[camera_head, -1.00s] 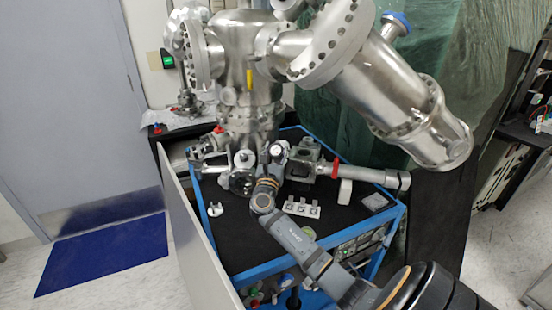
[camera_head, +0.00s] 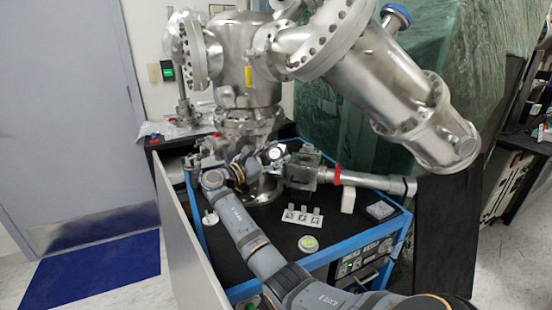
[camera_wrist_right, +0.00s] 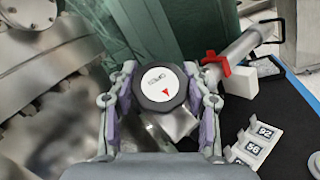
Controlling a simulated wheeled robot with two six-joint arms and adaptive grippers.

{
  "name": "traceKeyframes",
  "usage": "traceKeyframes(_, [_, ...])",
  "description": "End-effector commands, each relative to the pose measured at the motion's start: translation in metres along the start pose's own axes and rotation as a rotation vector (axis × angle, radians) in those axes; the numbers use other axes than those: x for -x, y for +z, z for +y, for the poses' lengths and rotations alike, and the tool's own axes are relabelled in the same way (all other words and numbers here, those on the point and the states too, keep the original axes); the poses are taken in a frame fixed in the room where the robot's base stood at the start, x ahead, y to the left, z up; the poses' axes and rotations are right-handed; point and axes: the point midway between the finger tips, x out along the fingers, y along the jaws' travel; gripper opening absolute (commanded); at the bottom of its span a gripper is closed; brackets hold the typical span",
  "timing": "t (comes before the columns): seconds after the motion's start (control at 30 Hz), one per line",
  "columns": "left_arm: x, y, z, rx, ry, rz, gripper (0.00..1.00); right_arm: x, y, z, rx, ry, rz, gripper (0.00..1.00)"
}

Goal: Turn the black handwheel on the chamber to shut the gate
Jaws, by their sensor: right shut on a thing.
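The black handwheel (camera_wrist_right: 161,84) has a faceted rim and a white face with a red arrow mark in the right wrist view. In the head view it is small (camera_head: 277,152), on the metal valve body (camera_head: 302,172) by the chamber (camera_head: 248,90). My right gripper (camera_wrist_right: 160,72) is shut on the handwheel, with one finger on each side of its rim. In the head view my right gripper (camera_head: 264,156) reaches it from the left, and my own wrist hides part of the chamber base. The gate inside is hidden. My left gripper is not in view.
A metal tube with a red collar (camera_head: 337,175) extends right from the valve. A white numbered holder (camera_head: 302,216) and a round green-topped dish (camera_head: 308,243) stand on the black cart top. The cart's blue frame (camera_head: 358,250) edges it. A large angled metal cylinder overhangs the right side.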

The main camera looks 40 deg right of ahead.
Motion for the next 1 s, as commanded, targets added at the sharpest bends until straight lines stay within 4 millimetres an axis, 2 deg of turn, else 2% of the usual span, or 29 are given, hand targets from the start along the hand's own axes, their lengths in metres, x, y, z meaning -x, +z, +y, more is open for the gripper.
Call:
traceKeyframes(0.3, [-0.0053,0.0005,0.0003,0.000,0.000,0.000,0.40,0.0002,-0.0008,-0.0004,-0.040,-0.072,0.002,0.17])
traceKeyframes(0.77, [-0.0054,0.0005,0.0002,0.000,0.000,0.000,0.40,0.0000,-0.0008,-0.0007,-0.043,-0.080,0.002,0.17])
traceKeyframes(0.8, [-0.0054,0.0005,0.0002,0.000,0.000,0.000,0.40,0.0000,-0.0008,-0.0007,-0.043,-0.080,0.002,0.54])
traceKeyframes(0.93, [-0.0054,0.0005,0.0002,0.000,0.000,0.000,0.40,-0.0001,-0.0006,-0.0006,-0.043,-0.080,0.002,0.72])
traceKeyframes(1.0, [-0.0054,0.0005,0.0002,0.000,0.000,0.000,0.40,-0.0001,-0.0005,-0.0006,-0.043,-0.080,0.001,0.73])
